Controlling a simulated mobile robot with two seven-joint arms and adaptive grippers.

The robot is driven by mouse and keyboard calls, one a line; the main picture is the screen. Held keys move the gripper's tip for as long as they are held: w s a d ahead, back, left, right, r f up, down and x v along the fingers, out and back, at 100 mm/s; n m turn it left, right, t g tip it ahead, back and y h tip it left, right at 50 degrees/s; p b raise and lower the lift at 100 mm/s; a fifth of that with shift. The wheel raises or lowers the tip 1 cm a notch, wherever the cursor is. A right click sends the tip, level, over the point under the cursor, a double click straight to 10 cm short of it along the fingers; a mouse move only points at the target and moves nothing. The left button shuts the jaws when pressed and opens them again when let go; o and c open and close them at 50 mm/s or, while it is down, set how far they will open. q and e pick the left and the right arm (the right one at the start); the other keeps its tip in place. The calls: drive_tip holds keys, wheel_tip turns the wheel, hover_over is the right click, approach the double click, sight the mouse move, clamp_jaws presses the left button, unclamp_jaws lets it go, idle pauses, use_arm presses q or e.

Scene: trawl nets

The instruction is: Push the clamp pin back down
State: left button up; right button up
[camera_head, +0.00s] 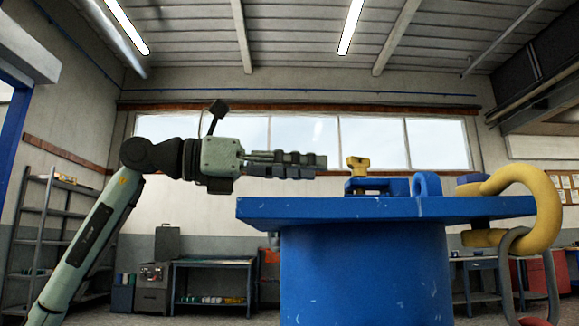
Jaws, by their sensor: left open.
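The clamp pin (358,163) has a yellow head and stands upright on the blue clamp block (372,185), on top of a blue round-based stand (330,208). My left gripper (314,166) reaches in from the left, level with the pin head. Its two fingers lie horizontal, one above the other, with a narrow gap between them, and nothing shows between them. The fingertips point at the pin and stay a little left of it, apart. How far the pin is raised cannot be told. My right gripper is not in view.
A blue lug (427,185) stands on the plate right of the clamp. A big yellow shackle (535,200) hangs over the plate's right edge with a grey chain link (505,262). Shelves (45,215) and workbenches (212,265) stand far back.

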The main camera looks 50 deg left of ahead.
use_arm(q)
drive_tip(key=shift+v, duration=1.15)
